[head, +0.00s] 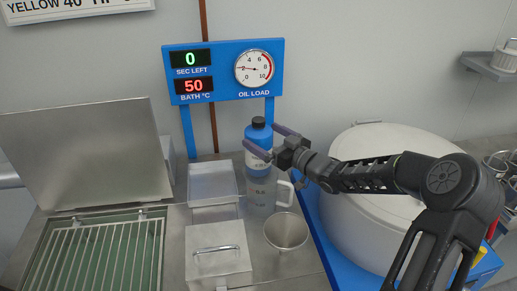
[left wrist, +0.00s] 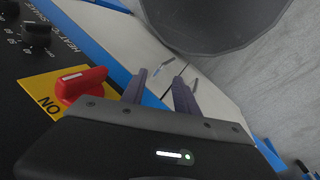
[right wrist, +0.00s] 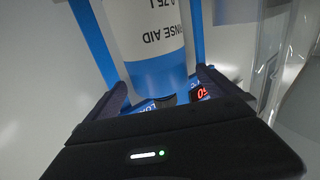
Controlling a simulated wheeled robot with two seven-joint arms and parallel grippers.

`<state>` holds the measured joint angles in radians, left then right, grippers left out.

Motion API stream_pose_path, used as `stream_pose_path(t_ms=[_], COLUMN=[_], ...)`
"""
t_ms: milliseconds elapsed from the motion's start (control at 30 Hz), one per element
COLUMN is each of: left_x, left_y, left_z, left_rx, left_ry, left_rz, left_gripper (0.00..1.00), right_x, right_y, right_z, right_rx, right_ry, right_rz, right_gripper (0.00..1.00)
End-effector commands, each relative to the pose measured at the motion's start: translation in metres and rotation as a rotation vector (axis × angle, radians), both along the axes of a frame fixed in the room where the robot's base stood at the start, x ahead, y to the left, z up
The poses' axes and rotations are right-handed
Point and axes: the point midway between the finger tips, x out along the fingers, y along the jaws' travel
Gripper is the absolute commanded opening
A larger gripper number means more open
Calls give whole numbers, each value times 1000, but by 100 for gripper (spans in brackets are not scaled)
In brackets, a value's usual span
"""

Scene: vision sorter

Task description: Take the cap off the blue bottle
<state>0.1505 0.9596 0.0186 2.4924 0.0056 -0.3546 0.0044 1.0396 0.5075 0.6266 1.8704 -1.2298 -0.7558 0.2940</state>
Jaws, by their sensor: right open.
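The blue bottle (head: 259,140) stands upright at the back of the counter, with a white label and a black cap (head: 258,122). My right gripper (head: 263,139) is open, with one finger on each side of the bottle's upper part. In the right wrist view the bottle (right wrist: 155,72) appears upside down between the spread fingers (right wrist: 160,88). Its cap is mostly hidden there. Whether the fingers touch the bottle I cannot tell. My left gripper (left wrist: 160,78) shows only in the left wrist view, its fingers apart and empty.
A clear jug (head: 262,192) stands in front of the bottle, and a metal cup (head: 286,231) is nearer. A lidded metal box (head: 218,262) and tray (head: 212,168) are to the left. A white drum (head: 345,225) is under my right arm. A red knob (left wrist: 80,84) is beside my left gripper.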

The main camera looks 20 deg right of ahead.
Motion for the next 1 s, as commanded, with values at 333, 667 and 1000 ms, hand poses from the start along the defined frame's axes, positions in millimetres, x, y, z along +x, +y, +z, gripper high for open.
stream_pose_path(t_ms=[333,667,1000], left_x=[0,-2,-2], left_y=[0,1,1], left_z=[1,13,13], left_rx=[0,3,4], left_ry=[1,5,7], left_rz=[0,1,2], left_gripper=[36,36,36], right_x=[3,46,56], right_y=[1,17,19], right_z=[1,3,0], right_rx=[0,3,0], right_ry=[0,-1,1], right_rz=[0,1,-1], right_gripper=[100,100,100])
